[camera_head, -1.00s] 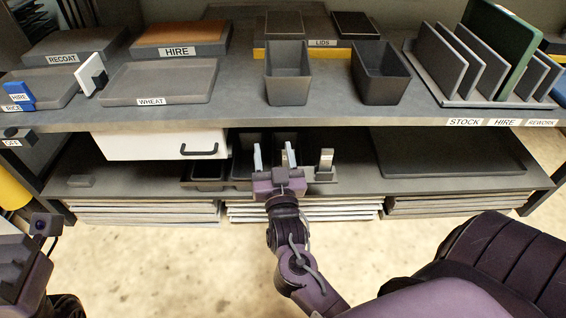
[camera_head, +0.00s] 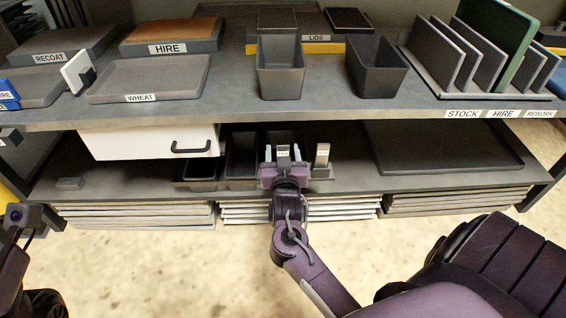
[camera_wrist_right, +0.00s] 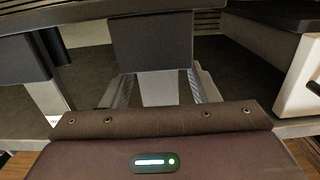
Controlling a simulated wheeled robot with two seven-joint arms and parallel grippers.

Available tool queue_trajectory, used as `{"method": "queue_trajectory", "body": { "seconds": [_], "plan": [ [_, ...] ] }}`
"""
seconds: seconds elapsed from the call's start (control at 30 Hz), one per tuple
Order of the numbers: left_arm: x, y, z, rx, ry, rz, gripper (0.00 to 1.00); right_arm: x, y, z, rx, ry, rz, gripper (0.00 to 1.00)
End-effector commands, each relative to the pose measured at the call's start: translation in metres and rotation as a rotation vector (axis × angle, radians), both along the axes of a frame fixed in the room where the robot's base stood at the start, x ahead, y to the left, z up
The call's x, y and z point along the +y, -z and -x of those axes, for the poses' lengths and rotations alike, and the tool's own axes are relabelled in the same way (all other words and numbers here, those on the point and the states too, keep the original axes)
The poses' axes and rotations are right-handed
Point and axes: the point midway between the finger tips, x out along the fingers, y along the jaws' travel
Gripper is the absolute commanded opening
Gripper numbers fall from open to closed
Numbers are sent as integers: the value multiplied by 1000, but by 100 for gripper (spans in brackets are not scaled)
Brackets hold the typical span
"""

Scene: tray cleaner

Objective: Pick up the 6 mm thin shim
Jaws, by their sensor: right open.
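My right gripper (camera_head: 283,154) is open at the lower shelf, its two pale fingers pointing away from me. A light upright piece (camera_head: 283,150), which may be the shim, stands between them. In the right wrist view the fingers (camera_wrist_right: 163,90) lie on either side of a pale piece (camera_wrist_right: 158,88) with a dark grey block (camera_wrist_right: 150,42) beyond it. I cannot tell whether the fingers touch it. A second pale upright piece (camera_head: 322,155) stands in a dark holder just to the right. No thickness marking is readable. Of my left arm only a part shows at bottom left; its fingers are out of view.
Dark bins (camera_head: 242,160) stand left of the gripper, beside a white drawer (camera_head: 150,142) with a dark handle. A flat dark tray (camera_head: 440,148) lies at right. The upper shelf (camera_head: 230,108) overhangs the reach from above.

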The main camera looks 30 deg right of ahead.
Motion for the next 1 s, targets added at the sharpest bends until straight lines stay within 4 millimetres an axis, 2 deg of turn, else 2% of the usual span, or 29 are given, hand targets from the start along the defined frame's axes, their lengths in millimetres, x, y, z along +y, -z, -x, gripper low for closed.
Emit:
{"method": "queue_trajectory", "body": {
  "seconds": [0.1,0.4,0.5,0.77,1.0],
  "plan": [
    [0,-1,0,0,1,1,0,0,0,0,0,0,0,52],
    [0,1,1,3,2,-1,0,0,0,1,0,0,0,13],
    [-1,1,1,2,3,-3,0,0,-1,0,-2,0,1,3],
    [-1,0,1,1,3,-6,0,0,-2,0,-2,0,1,3],
    [0,-13,2,1,4,-1,0,-1,-19,-4,-1,-1,0,3]
  ]
}}
